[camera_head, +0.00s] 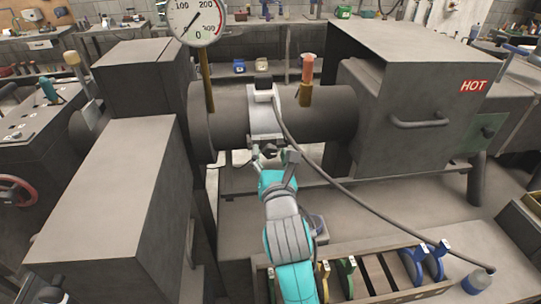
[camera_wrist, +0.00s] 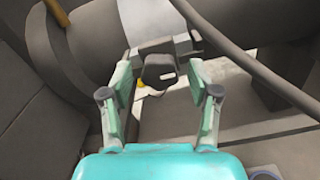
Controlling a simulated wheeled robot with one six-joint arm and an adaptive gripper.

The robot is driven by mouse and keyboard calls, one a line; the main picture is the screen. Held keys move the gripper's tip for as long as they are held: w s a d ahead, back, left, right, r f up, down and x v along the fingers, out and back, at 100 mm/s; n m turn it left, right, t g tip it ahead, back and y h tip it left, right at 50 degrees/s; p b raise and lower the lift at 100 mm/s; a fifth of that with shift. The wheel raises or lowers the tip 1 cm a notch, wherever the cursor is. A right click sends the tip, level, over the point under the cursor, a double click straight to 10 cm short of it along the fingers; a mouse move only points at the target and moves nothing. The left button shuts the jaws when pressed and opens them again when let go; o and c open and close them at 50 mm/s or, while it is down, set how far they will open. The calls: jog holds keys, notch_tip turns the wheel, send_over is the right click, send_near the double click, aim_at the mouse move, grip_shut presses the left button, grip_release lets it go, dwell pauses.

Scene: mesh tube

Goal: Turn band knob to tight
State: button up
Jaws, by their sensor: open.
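The silver band (camera_head: 264,118) wraps around the dark horizontal tube (camera_head: 325,112), and its lower part also shows in the wrist view (camera_wrist: 163,22). A dark block-shaped knob (camera_wrist: 160,72) hangs at the underside of the band, with a small yellow spot beside it. My gripper (camera_head: 271,155) is at the front underside of the band. In the wrist view my gripper (camera_wrist: 159,75) is open, with one finger on each side of the knob. A gap shows between the knob and each finger. Any mark on the knob for tight is not readable.
A grey cable (camera_head: 345,190) runs from the band down to the right. A pressure gauge (camera_head: 197,20) and an orange-topped post (camera_head: 307,75) rise from the tube. A box marked HOT (camera_head: 415,95) stands right. A rack (camera_head: 385,275) with coloured pieces lies below my arm.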

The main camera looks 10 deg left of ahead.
jog(key=c, duration=1.2)
jog(key=shift+o, duration=0.2)
jog(key=shift+m, duration=0.3)
